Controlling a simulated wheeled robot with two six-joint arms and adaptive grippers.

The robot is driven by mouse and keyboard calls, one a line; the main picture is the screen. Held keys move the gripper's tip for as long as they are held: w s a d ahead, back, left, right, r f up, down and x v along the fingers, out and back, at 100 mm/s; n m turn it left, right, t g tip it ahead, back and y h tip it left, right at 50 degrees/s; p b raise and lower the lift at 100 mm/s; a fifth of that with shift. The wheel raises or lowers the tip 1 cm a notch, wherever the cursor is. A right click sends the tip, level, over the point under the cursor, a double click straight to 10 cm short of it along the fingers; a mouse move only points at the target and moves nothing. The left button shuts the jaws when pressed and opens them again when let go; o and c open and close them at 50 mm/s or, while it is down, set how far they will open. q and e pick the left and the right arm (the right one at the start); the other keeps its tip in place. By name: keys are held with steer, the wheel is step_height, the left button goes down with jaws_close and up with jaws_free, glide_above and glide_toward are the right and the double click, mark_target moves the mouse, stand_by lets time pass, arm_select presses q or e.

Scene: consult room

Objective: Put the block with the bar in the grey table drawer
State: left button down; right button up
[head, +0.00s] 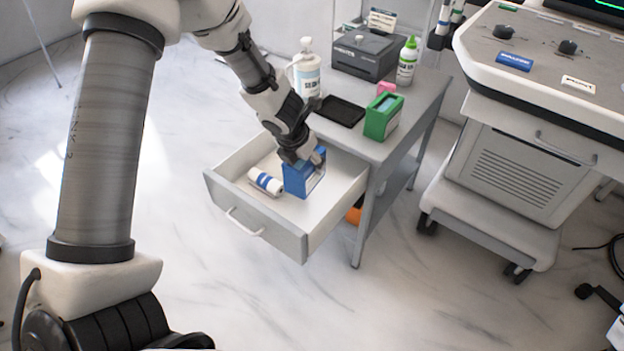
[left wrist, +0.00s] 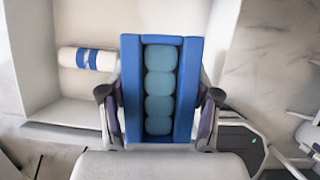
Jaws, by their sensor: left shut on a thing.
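The blue block (head: 296,182) is an upright frame with a rounded, ribbed teal insert in its middle. It also shows in the left wrist view (left wrist: 131,85). My left gripper (head: 303,158) is shut on it, with one finger on each side in the left wrist view (left wrist: 160,95). The grey table drawer (head: 277,233) is pulled open, and the block is inside its walls, near the right side. I cannot tell whether its underside touches the drawer floor. My right gripper is not in view.
A white roll with blue bands (head: 265,182) lies in the drawer left of the block. On the grey table (head: 385,152) are a green block (head: 383,118), a black tray (head: 340,111), bottles and a dark box (head: 367,53). A wheeled machine (head: 520,170) stands at right.

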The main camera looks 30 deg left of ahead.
arm_select(q)
steer(key=shift+s+d+f+m, duration=0.1)
steer(key=shift+d+m, duration=0.1)
steer(key=shift+m, duration=0.1)
steer(key=shift+f, duration=0.2)
step_height(320, 180, down, 10)
steer(key=b, duration=0.9)
steer(key=shift+b, duration=0.35)
steer(key=shift+r, duration=0.25)
steer(key=shift+f, duration=0.15)
steer(key=shift+c, duration=1.2)
jaws_free()
